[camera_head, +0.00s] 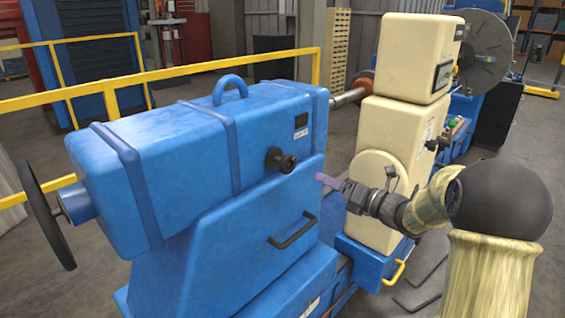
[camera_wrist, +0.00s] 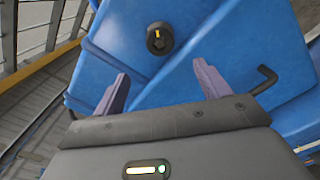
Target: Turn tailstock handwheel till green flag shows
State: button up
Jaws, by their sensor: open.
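The blue tailstock (camera_head: 180,140) fills the left half of the head view. Its dark handwheel (camera_head: 45,215) stands on the left end, edge-on, with no gripper near it. A black knob (camera_head: 283,160) sticks out of the tailstock's near side; in the wrist view the knob (camera_wrist: 160,38) shows a short orange mark on its face. A small dark square (camera_head: 301,120) is above the knob. I see no green flag. My gripper (camera_head: 323,180) is open and empty, right of the knob and apart from it. In the wrist view, my gripper's fingers (camera_wrist: 160,82) are spread below the knob.
A black handle (camera_head: 292,230) sticks out of the tailstock's lower side, and it shows at right in the wrist view (camera_wrist: 265,80). A cream machine column (camera_head: 400,55) stands behind my arm. A yellow railing (camera_head: 200,69) runs behind the tailstock. Grey floor lies at lower left.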

aim_at(290, 165)
jog(key=p+x, duration=0.6)
jog(key=x, duration=1)
jog(key=shift+w+a+r, duration=0.1)
jog(key=shift+w+a, duration=0.15)
jog(key=shift+a, duration=0.05)
jog(key=shift+w+a, duration=0.25)
jog(key=shift+w, duration=0.05)
jog(key=shift+s+d, duration=0.15)
jog(key=c, duration=1)
